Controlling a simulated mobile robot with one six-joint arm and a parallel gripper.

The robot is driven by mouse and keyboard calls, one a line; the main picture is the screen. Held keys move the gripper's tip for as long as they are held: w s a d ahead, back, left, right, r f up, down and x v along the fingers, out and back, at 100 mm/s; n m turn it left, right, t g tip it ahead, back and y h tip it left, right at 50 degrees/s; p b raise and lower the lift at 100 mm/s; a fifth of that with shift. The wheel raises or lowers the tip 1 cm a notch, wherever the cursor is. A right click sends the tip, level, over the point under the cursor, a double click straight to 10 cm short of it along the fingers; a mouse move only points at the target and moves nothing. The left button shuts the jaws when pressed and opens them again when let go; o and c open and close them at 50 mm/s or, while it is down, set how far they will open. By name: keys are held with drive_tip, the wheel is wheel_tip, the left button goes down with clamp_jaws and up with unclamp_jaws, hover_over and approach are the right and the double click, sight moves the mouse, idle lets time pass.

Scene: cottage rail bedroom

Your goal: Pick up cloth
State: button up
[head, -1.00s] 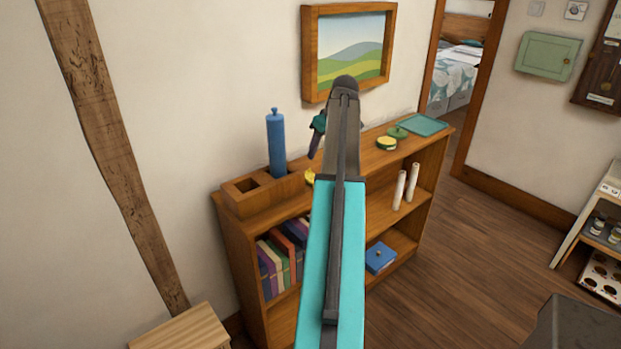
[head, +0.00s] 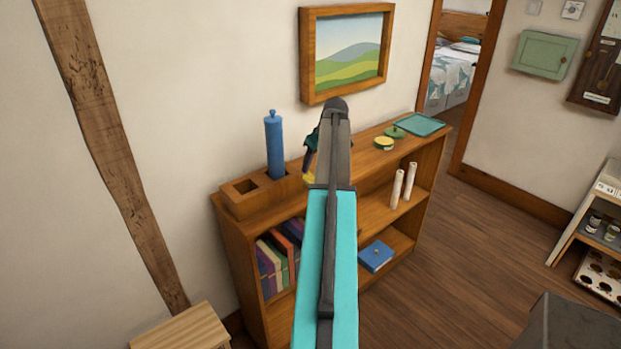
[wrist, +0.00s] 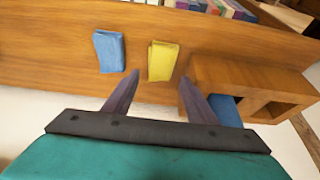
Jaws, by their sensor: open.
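A folded yellow cloth (wrist: 162,60) lies on top of the wooden shelf unit in the wrist view. A folded blue cloth (wrist: 109,51) lies to its left, apart from it. In the head view only a small bit of yellow (head: 308,179) shows beside my arm; the blue cloth is hidden there. My gripper (wrist: 160,77) is open and empty. Its two fingers point toward the yellow cloth, one to each side of its near end in the wrist view. I cannot tell its height above the shelf top. In the head view my arm covers most of the gripper.
A wooden rack (head: 243,194) holding a blue cylinder (head: 275,145) stands on the shelf's left end; the rack (wrist: 250,77) is right of the cloths in the wrist view. A yellow-and-green round tin (head: 384,143) and teal tray (head: 419,125) are farther right. A picture (head: 347,52) hangs above.

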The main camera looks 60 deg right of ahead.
sight(309, 175)
drive_tip(key=shift+x, duration=0.8)
drive_tip(key=shift+p+x, duration=1.1)
drive_tip(key=shift+x, duration=0.05)
drive_tip(key=shift+p+x, duration=0.5)
drive_tip(key=shift+x, duration=0.9)
drive_tip(key=shift+w, duration=0.1)
drive_tip(key=c, duration=0.8)
